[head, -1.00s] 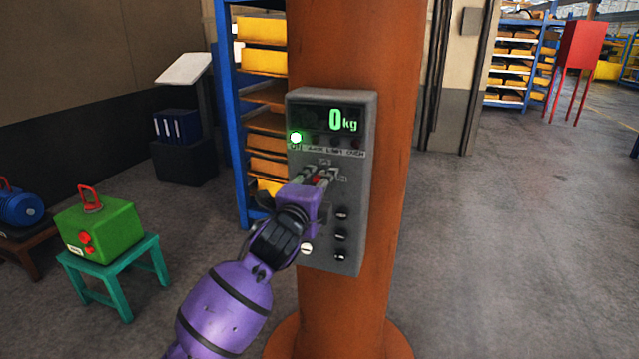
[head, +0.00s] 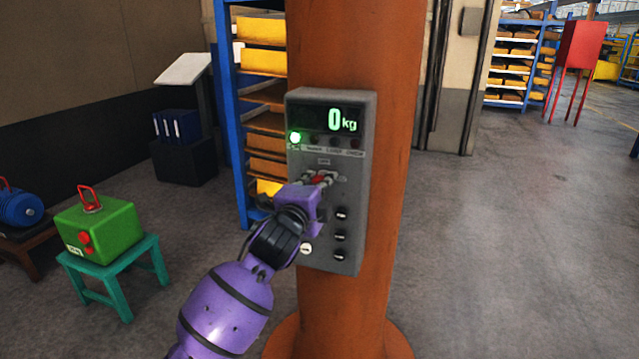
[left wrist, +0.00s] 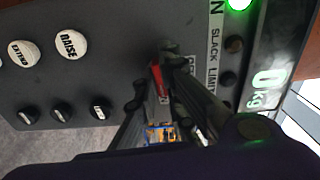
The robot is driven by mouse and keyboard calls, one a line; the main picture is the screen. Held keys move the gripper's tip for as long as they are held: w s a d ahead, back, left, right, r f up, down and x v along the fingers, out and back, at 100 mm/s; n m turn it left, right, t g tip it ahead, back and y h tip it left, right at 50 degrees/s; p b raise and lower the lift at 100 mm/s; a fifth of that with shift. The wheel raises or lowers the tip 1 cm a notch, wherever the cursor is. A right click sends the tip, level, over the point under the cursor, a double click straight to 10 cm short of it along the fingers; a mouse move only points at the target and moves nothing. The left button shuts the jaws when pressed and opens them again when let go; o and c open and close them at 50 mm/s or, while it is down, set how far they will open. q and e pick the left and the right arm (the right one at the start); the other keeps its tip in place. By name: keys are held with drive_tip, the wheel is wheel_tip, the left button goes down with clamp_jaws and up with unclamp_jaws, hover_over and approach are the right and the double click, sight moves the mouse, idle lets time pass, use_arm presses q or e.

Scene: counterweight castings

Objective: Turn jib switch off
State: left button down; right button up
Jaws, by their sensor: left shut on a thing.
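The grey jib control box (head: 330,260) is fixed to an orange column. Its red switch (head: 319,180) sits below the row of lamps, mostly hidden by my fingers. My left gripper (head: 321,177) is shut on the red switch, one finger on each side. In the left wrist view the red switch (left wrist: 157,80) shows as a red piece between the dark fingers. The switch's exact setting cannot be told. The green lamp (head: 295,138) is lit and the display (head: 341,120) reads 0 kg. My right gripper is not in view.
Black knobs (head: 340,236) and white buttons, including RAISE (left wrist: 72,43) and EXTEND (left wrist: 23,53), sit lower on the box. A green weight (head: 99,229) stands on a teal stool at left. A blue shelf rack (head: 228,110) is behind. Floor at right is clear.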

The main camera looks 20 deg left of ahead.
use_arm(q)
drive_tip(key=n, duration=1.3)
drive_tip(key=shift+n, duration=2)
drive_tip(key=c, duration=1.9)
unclamp_jaws()
drive_tip(key=shift+o, duration=0.2)
